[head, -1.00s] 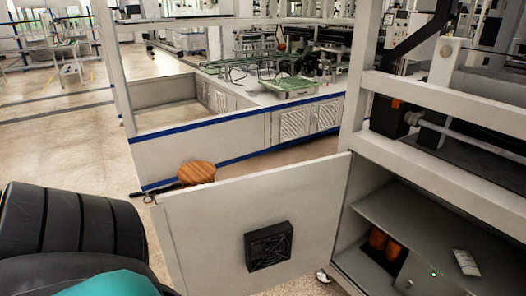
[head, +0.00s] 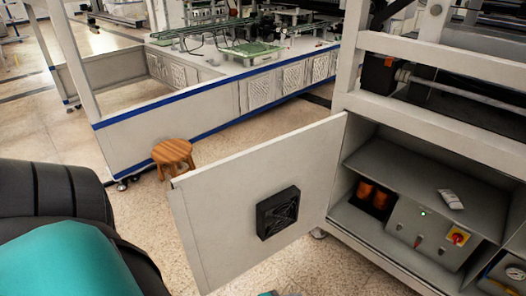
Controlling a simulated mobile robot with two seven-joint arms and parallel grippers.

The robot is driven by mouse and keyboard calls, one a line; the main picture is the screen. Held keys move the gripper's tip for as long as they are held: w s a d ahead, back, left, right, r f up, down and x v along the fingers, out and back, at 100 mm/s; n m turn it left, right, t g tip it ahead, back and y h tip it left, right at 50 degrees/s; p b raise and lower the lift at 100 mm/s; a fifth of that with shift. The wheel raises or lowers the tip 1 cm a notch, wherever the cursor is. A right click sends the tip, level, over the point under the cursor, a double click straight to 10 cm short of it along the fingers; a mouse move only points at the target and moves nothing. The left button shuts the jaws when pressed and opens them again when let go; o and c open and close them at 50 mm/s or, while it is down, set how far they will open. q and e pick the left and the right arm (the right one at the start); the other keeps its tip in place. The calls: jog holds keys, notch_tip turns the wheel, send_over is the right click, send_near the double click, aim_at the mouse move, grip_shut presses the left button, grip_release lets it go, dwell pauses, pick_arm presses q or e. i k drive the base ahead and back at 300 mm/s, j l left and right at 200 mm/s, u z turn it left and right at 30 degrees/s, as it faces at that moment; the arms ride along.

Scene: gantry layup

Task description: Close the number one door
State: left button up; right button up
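A light grey cabinet door (head: 225,205) stands swung open in the head view, hinged at its right edge on the machine frame. A black square fan vent (head: 278,212) sits on its face. No number shows on the door. The open cabinet (head: 375,150) to its right shows a shelf, orange cylinders (head: 372,196) and a grey control box (head: 425,228) with a green light and a red-yellow switch. My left arm, black and teal, fills the lower left. Neither gripper can be made out; a small teal piece shows at the bottom edge.
A wooden stool (head: 173,154) stands on the floor behind the door's free edge. A long white bench (head: 170,115) with blue trim lies beyond. A small white item (head: 450,199) lies on the cabinet shelf.

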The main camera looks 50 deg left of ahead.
aim_at(219, 208)
jog(key=k+j+z, duration=0.2)
jog(key=k+j, duration=0.3)
jog(key=j, duration=0.25)
jog(key=k+j+z, duration=0.25)
jog(key=k+j, duration=0.25)
jog(key=j, duration=0.2)
jog(key=k+j, duration=0.1)
jog(key=j, duration=0.2)
jog(key=k+j+z, duration=0.15)
jog(key=j, duration=0.4)
jog(key=j+z, duration=0.1)
jog(key=j, duration=0.35)
jog(key=k+j+z, duration=0.1)
jog(key=j, duration=0.35)
jog(key=j+z, duration=0.15)
jog(key=j, duration=1.35)
jog(key=i+l+z, duration=0.1)
jog(key=z, duration=0.65)
